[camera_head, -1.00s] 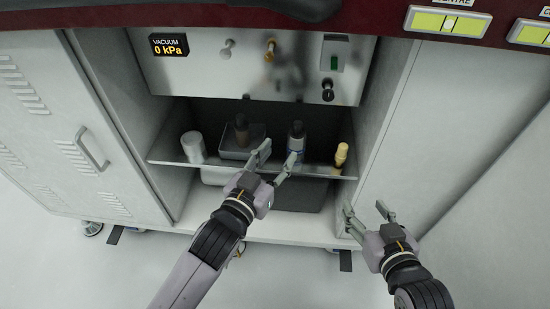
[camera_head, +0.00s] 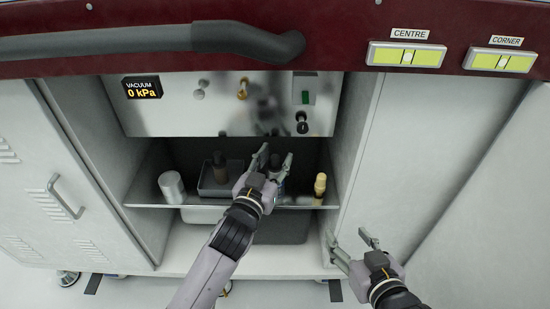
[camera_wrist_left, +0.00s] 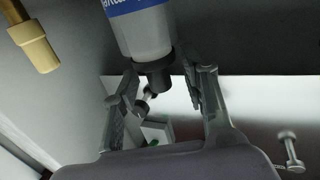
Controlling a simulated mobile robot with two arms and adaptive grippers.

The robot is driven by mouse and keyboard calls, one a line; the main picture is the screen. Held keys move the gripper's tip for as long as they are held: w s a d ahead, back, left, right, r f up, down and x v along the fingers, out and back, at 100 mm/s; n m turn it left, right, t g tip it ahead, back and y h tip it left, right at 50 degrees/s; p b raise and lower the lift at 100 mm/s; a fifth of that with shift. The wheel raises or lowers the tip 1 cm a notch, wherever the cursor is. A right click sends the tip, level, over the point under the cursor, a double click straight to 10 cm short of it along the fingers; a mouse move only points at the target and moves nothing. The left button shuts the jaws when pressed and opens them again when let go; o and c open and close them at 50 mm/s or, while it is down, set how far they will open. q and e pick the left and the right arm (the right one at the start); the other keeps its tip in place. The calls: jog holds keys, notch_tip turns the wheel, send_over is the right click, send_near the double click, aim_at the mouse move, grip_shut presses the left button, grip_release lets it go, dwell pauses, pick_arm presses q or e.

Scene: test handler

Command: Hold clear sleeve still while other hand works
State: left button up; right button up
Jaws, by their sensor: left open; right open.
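I cannot make out a clear sleeve for certain. In the left wrist view a bottle (camera_wrist_left: 147,33) with a blue label and a dark cap (camera_wrist_left: 156,73) stands in front of my left gripper (camera_wrist_left: 166,82). The fingers are open, one on each side of the cap, and no firm contact shows. In the head view my left gripper (camera_head: 275,157) reaches over the cabinet shelf and partly hides the bottle. My right gripper (camera_head: 349,241) is open and empty, low in front of the cabinet's right edge.
The shelf (camera_head: 152,204) also holds a white cylinder (camera_head: 172,187), a grey tray (camera_head: 209,189) with a dark bottle, and a tan-topped item (camera_head: 320,184). A metal panel (camera_head: 170,117) with knobs sits above. A dark bin (camera_head: 283,231) stands below.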

pick_arm(q)
jog(key=shift+w+d, duration=0.1)
jog(key=shift+w, duration=0.1)
jog(key=shift+c, duration=0.5)
grip_shut()
jog(key=shift+c, duration=2.1)
grip_release()
grip_shut()
pick_arm(e)
jog(key=n+t+y, duration=0.2)
jog(key=t+y, duration=0.2)
send_near(275, 178)
jog(key=x, duration=0.6)
jog(key=d+x, duration=0.1)
jog(key=x, duration=0.2)
jog(key=shift+w+f, duration=0.4)
jog(key=shift+w, duration=0.1)
